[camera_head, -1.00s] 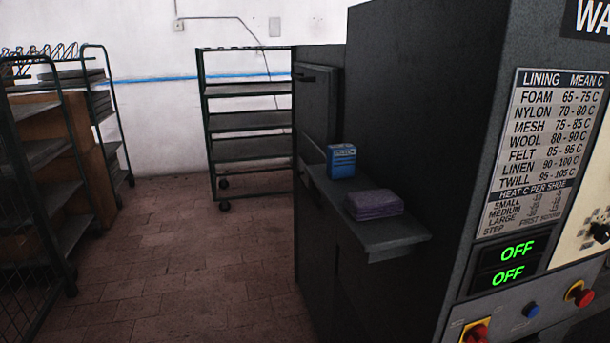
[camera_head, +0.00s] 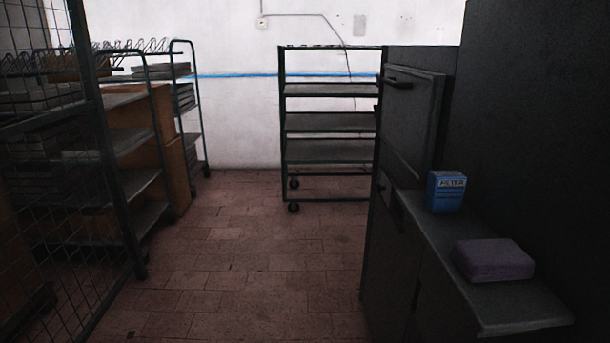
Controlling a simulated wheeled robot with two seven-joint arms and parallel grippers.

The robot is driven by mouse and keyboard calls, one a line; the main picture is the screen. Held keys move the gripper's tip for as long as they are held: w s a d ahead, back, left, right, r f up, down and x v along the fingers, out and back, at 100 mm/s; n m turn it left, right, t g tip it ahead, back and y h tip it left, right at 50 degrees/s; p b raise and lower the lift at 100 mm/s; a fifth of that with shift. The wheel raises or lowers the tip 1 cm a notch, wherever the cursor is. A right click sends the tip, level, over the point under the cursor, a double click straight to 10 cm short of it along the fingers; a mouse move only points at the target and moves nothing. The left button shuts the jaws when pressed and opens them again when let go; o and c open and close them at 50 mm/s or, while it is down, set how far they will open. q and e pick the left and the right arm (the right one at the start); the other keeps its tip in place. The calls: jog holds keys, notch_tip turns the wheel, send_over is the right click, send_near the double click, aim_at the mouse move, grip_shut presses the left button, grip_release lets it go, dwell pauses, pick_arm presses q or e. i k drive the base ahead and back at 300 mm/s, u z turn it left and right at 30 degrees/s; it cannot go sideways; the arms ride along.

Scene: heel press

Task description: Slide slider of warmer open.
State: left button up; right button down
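The dark machine (camera_head: 520,130) that carried the lining chart and the partly cut-off "WA" sign a second ago fills the right side of the head view. Only its plain dark side shows now; its front panel is out of view. A slider cannot be made out on it. A dark door with a handle (camera_head: 411,84) is on the unit at its far end. Neither of my grippers is in view.
A shelf (camera_head: 440,250) juts out on the right, bearing a blue box (camera_head: 446,192) and a purple block (camera_head: 493,260). A wheeled rack (camera_head: 331,122) stands at the back, with cage racks (camera_head: 128,150) on the left. The tiled floor (camera_head: 240,250) between is clear.

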aim_at(386, 189)
jog(key=u, duration=0.75)
jog(key=i, duration=1.95)
jog(key=z, duration=0.5)
jog(key=i, duration=1.35)
jog(key=z, duration=1.45)
jog(key=i, duration=0.25)
jog(key=z, duration=0.2)
